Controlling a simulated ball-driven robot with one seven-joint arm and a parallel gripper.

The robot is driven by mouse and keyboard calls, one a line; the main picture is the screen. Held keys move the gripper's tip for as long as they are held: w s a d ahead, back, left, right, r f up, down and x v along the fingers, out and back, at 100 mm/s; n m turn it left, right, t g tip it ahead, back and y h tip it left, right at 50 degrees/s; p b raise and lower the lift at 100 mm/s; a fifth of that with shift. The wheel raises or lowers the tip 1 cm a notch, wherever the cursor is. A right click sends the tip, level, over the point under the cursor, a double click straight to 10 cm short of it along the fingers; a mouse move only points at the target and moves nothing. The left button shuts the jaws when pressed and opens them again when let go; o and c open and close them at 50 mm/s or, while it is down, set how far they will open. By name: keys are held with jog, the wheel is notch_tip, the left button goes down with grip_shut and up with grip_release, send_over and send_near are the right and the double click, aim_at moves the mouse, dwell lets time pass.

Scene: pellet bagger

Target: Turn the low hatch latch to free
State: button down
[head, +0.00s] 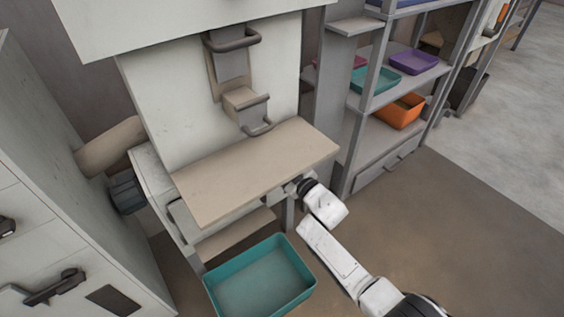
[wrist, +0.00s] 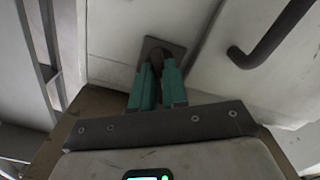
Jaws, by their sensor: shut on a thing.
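In the wrist view, the low hatch latch (wrist: 153,55) is a dark, short lever on a square grey-brown plate fixed to a pale panel. My gripper (wrist: 157,72) has its two teal fingers closed on the lever, one on each side. The fingers cover part of it, so its exact angle is hard to read. In the head view, my arm reaches in low beneath the right part of the beige shelf of the pellet bagger. The latch and my fingertips are hidden there.
A dark bar handle (wrist: 275,40) sits on the panel right of the latch. The beige shelf (head: 250,165) overhangs my wrist. A teal bin (head: 262,278) stands below it, left of my arm. A shelf rack (head: 370,75) with trays stands right. Open floor (head: 470,225) lies right.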

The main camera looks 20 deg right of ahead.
jog(key=m+p, duration=0.1)
jog(key=m, duration=0.4)
jog(key=shift+f+m, duration=0.1)
jog(key=shift+m, duration=0.2)
dwell(0.5)
jog(key=c, duration=1.1)
grip_release()
jog(key=shift+c, duration=0.2)
jog(key=p+v, duration=0.6)
jog(key=v, duration=0.5)
jog(key=shift+w, duration=0.1)
